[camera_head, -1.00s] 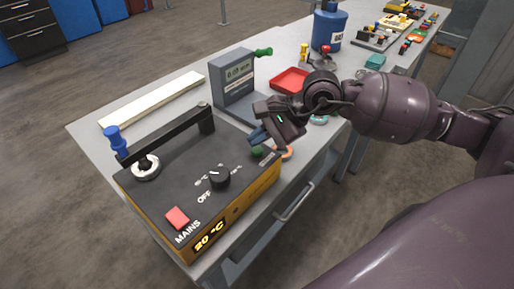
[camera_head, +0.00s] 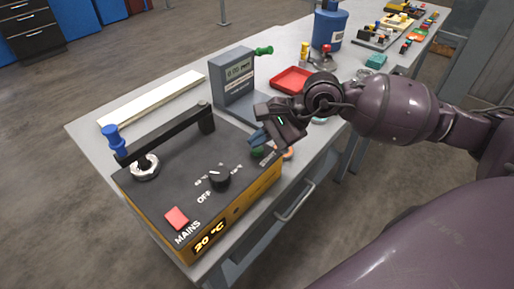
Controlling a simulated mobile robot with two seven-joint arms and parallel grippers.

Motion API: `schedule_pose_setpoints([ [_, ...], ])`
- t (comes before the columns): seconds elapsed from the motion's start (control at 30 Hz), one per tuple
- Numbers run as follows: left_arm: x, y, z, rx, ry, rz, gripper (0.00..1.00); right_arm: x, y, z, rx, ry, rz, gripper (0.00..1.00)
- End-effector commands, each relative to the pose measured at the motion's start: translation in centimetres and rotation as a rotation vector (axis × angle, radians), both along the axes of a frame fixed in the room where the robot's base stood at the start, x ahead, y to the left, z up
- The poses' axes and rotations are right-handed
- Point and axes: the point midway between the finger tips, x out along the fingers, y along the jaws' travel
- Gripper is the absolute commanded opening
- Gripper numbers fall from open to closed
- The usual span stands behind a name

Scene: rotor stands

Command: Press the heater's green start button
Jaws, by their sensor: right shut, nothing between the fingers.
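The heater (camera_head: 190,237) is a yellow box with a dark top at the front of the bench. Its green start button (camera_head: 257,152) is at the right rear corner of the top. My right gripper (camera_head: 256,137) is shut and empty, its blue-grey fingertips just above and behind the green button; I cannot tell whether they touch it. A black knob (camera_head: 219,178) sits mid-panel beside OFF. A red square button (camera_head: 177,217) is above MAINS. The display (camera_head: 210,242) reads 20 °C. My left gripper is not in view.
A red tray (camera_head: 292,80), a blue canister (camera_head: 329,28) and small parts lie further back. A pale strip (camera_head: 153,101) lies at the left.

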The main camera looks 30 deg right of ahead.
Motion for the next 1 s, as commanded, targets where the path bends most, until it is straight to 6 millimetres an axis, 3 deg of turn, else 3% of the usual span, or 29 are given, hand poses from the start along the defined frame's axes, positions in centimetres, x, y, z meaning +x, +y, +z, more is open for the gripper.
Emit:
schedule_pose_setpoints([
  [1.0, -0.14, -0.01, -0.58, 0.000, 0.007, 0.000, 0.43, -0.01, 0.00, -0.61, 0.000, 0.000, 0.000, 0.00],
])
